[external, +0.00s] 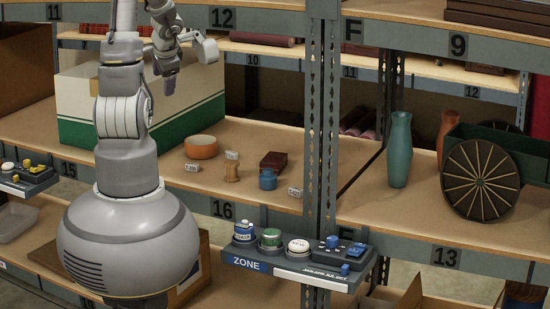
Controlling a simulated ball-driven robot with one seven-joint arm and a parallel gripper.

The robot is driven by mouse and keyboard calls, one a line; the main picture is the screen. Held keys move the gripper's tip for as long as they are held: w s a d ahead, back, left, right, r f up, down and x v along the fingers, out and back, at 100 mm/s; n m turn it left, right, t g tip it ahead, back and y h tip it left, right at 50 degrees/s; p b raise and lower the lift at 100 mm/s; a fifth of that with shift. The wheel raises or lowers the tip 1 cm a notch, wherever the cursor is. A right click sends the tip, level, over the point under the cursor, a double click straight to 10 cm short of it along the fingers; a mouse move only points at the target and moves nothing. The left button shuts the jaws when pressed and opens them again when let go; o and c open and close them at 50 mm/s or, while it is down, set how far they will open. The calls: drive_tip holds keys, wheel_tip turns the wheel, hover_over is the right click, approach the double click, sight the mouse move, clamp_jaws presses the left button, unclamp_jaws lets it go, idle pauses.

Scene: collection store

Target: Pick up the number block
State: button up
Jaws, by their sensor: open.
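Several small white blocks with dark marks stand on the shelf marked 16: one behind the wooden spool (232,155), one left of it (192,167), and one near the front right (295,191). Their marks are too small to read, and I cannot tell which is the number block. My gripper (169,82) is open and empty. It hangs in front of the white and green box, above and to the left of the white blocks, and touches none of them. Its fingers are small and partly unclear in this view.
An orange bowl (201,147), a wooden spool (232,173), a blue jar (267,180) and a dark red block (273,160) share the shelf. A white and green box (75,134) stands at left. A metal post (321,120) bounds the right. A control ledge (300,262) juts out in front.

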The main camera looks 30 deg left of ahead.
wheel_tip(320, 180, down, 11)
drive_tip(key=w+d+h+b, duration=0.1)
drive_tip(key=w+b, duration=0.2)
drive_tip(key=b, duration=0.2)
drive_tip(key=n+h+p, duration=0.4)
drive_tip(key=p, duration=0.3)
approach(295, 189)
drive_tip(key=w, duration=0.1)
drive_tip(key=shift+g, duration=0.4)
drive_tip(key=b+x, duration=0.3)
drive_tip(key=x, duration=0.4)
drive_tip(key=shift+w+d+f, duration=0.1)
drive_tip(key=shift+f, duration=0.15)
drive_tip(key=shift+w+f+b, duration=0.25)
drive_tip(key=shift+f+b, duration=0.1)
drive_tip(key=shift+f, duration=0.05)
drive_tip(key=shift+r, duration=0.1)
drive_tip(key=c, duration=1.1)
drive_tip(key=shift+r, duration=0.15)
